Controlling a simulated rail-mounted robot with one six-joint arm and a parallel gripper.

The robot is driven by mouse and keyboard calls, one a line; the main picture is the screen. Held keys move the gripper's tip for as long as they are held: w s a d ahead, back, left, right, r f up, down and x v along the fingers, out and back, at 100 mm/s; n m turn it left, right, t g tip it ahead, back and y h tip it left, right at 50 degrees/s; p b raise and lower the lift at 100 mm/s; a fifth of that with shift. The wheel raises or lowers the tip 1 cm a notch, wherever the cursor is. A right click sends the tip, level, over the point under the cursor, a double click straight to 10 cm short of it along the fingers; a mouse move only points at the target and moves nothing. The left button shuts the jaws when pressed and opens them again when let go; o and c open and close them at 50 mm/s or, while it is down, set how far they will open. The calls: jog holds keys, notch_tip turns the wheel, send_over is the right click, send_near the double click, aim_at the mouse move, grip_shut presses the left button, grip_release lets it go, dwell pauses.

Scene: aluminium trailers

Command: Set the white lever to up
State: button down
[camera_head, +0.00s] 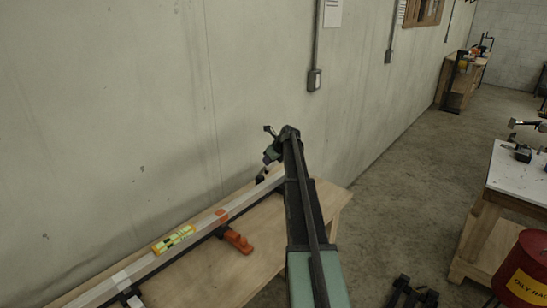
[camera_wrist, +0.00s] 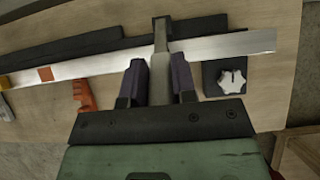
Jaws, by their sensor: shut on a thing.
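In the wrist view, a pale grey-white lever (camera_wrist: 160,45) runs between the two dark purple-grey fingers of my gripper (camera_wrist: 160,82). It crosses the long metal bar, and its far end is at a dark block. My gripper is shut on the lever. The lever's near end is hidden by the gripper body. In the head view my gripper (camera_head: 263,174) is down at the far end of the bar on the wooden bench. The lever cannot be made out there, so its angle is hard to judge.
The long metal bar (camera_head: 205,223) lies along the wooden bench (camera_head: 262,245) by the wall. A yellow-green level (camera_head: 174,239) and an orange clamp (camera_head: 236,240) are along it. A white star knob (camera_wrist: 233,82) sits right of my gripper. A red bin (camera_head: 522,262) stands at right.

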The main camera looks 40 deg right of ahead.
jog(key=shift+w+r, duration=0.1)
jog(key=shift+w, duration=0.1)
dwell(0.3)
jog(key=c, duration=0.9)
grip_release()
jog(key=shift+r, duration=0.1)
jog(key=p+v, duration=0.9)
jog(key=v, duration=0.1)
jog(key=shift+s+r, duration=0.15)
jog(key=shift+r, duration=0.15)
